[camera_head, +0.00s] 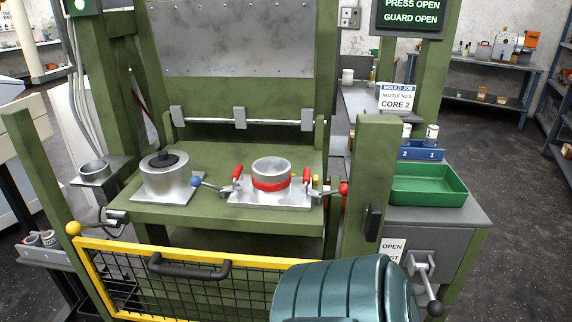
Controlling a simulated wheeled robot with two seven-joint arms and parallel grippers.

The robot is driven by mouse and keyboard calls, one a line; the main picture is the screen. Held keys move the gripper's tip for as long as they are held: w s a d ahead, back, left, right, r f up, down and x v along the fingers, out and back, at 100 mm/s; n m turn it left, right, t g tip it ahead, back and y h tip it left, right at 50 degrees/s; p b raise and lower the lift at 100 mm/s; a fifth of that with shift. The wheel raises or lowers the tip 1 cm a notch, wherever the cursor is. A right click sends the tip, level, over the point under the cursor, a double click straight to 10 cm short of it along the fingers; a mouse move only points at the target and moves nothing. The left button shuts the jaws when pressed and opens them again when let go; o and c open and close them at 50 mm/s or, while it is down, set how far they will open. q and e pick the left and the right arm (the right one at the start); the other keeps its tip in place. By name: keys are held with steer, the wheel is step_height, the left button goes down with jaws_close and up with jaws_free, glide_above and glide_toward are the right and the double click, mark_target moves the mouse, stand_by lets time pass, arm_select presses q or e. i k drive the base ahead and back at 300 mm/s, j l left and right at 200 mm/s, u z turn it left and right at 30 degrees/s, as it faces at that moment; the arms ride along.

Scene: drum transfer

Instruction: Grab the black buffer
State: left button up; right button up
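Two black pieces show, and I cannot tell for sure which is the black buffer. A small black block (373,222) is fixed to the front green post, right of the press opening. Neither of my grippers is in view, and nothing is seen holding either piece.
A yellow-framed mesh guard (180,252) with a black handle crosses the front of the press. A ribbed teal drum-like shape (335,292) fills the bottom centre. A red-banded metal ring (271,175) sits between clamps. A green tray (428,190) stands right.

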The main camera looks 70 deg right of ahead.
mark_target(163, 159)
steer(key=z, duration=0.5)
steer(key=i+z, duration=0.1)
steer(key=z, duration=1.35)
steer(key=j+z, duration=0.15)
steer(key=z, duration=0.35)
steer(key=i, duration=0.05)
